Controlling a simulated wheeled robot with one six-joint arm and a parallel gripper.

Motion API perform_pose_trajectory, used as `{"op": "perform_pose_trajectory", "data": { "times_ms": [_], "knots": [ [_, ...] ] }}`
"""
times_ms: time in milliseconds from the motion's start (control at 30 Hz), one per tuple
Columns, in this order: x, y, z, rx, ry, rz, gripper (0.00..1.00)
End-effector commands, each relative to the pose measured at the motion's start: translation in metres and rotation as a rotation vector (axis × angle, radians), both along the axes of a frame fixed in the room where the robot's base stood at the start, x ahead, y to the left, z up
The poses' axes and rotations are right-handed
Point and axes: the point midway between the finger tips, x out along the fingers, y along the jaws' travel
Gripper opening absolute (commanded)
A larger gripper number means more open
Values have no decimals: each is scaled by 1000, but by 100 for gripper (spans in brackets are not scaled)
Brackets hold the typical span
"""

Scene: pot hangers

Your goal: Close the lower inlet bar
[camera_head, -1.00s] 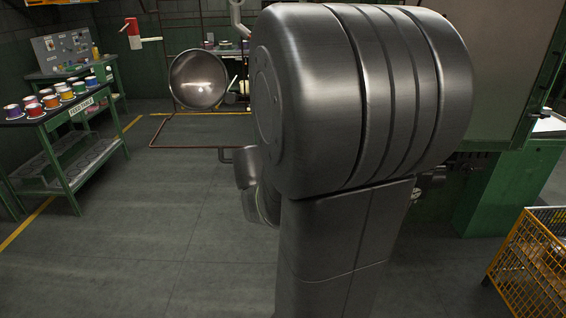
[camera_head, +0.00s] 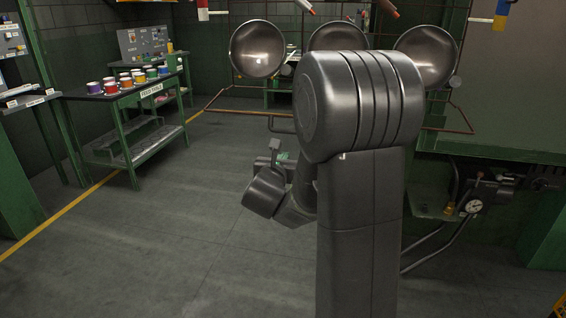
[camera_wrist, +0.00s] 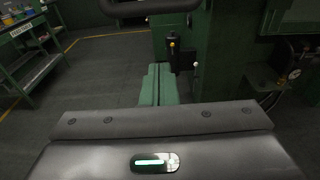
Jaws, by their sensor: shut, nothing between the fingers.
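Thin reddish-brown bars (camera_head: 250,112) run low under the hanging pots in the head view, partly hidden by my arm. I cannot tell for certain which is the lower inlet bar. A dark bar (camera_wrist: 152,7) with a bent left end crosses the top of the wrist view, ahead of and apart from my gripper. My gripper (camera_wrist: 160,70) is shut and empty, its greenish fingers together in the middle of the wrist view. In the head view my gripper (camera_head: 278,158) is small, low and left of my arm, with its fingertips unclear.
Metal pots (camera_head: 257,49) hang in a row above the bars. A green table (camera_head: 125,125) with coloured cups stands left. A green machine (camera_wrist: 222,60) with a gauge (camera_head: 473,206) is at the right. The floor (camera_head: 180,225) at front left is clear.

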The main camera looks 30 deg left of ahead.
Motion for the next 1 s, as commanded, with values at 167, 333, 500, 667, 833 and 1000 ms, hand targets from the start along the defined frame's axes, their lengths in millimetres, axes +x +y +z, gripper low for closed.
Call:
{"op": "perform_pose_trajectory", "data": {
  "times_ms": [167,333,500,667,833,1000],
  "knots": [
    [40,9,-4,2,1,-2,0],
    [47,11,15,4,-1,0,0],
    [42,10,30,3,0,0,0],
    [41,10,34,2,1,0,0],
    [41,10,34,2,1,0,0],
    [41,10,35,1,2,-1,0]
  ]
}}
